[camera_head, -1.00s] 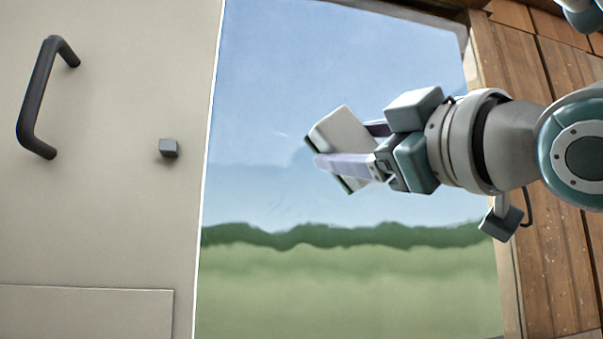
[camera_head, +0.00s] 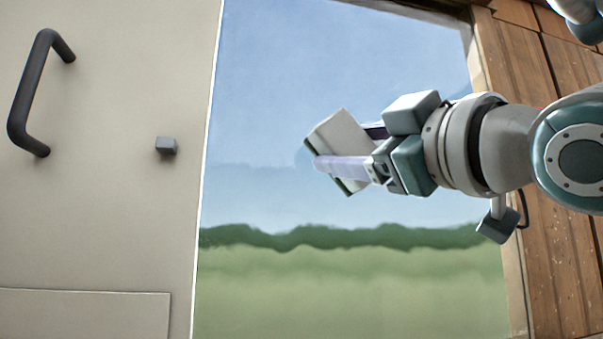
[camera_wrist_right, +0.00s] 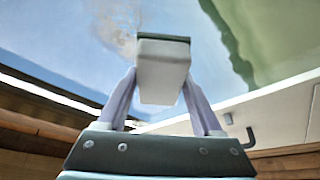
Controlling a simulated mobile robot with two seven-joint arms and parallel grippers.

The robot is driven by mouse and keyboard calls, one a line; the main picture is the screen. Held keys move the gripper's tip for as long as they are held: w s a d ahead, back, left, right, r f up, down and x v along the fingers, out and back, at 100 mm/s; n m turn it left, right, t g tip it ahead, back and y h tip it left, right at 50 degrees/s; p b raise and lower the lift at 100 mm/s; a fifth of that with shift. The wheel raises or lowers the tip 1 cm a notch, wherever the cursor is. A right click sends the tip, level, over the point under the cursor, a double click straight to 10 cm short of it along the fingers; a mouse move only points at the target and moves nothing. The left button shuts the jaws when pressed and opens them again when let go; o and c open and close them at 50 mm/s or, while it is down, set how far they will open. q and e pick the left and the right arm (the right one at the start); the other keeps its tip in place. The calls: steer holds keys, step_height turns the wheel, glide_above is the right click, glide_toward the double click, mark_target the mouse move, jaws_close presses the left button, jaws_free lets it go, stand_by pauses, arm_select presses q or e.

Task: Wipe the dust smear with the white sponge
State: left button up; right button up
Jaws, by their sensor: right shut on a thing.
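The white sponge (camera_head: 338,130) has a dark green layer on its far face and sits tilted in front of the window (camera_head: 260,190). My right gripper (camera_head: 345,150) is shut on it, with a pale purple finger on each side. In the right wrist view the sponge (camera_wrist_right: 160,78) is between the two fingers, its green layer toward the glass. A brownish-grey dust smear (camera_wrist_right: 118,28) shows on the glass by the sponge's far edge, partly hidden behind it. In the head view I cannot make the smear out clearly. Whether the sponge touches the glass, I cannot tell. My left gripper is out of view.
A pale door panel at the left carries a dark bar handle (camera_head: 33,92) and a small grey knob (camera_head: 166,146). A brown wooden plank wall (camera_head: 552,240) borders the window on the right. The glass left of and below the sponge is unobstructed.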

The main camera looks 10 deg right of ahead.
steer(key=shift+w, duration=0.75)
